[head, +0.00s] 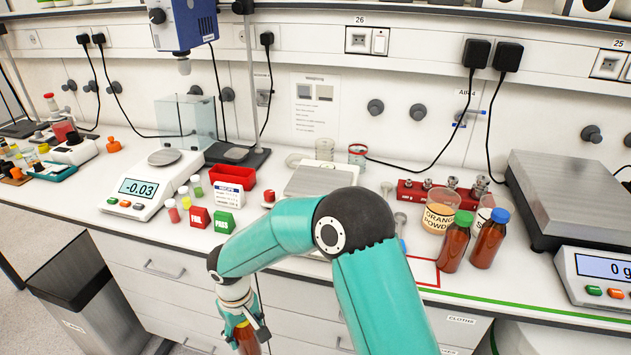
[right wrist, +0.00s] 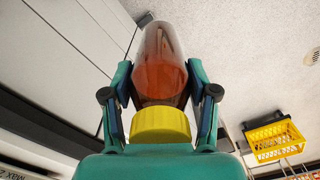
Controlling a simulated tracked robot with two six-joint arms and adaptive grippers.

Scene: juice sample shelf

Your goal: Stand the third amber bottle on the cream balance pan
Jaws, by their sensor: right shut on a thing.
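My right gripper (head: 243,318) is low in front of the bench, beside the drawer fronts. It is shut on an amber bottle (head: 248,343) with a yellow cap; the bottle's lower part is cut off by the picture edge. In the right wrist view, the fingers (right wrist: 162,80) grip the sides of this bottle (right wrist: 161,55), near its yellow cap (right wrist: 160,125). Two more amber bottles stand on the bench at right, one green-capped (head: 456,243) and one blue-capped (head: 490,241). A cream square pan (head: 322,177) lies mid-bench, its front hidden by my right arm. My left gripper is out of view.
A balance (head: 140,191) reading -0.03 stands at left, with red and green blocks nearby. A dark bin (head: 85,295) stands on the floor.

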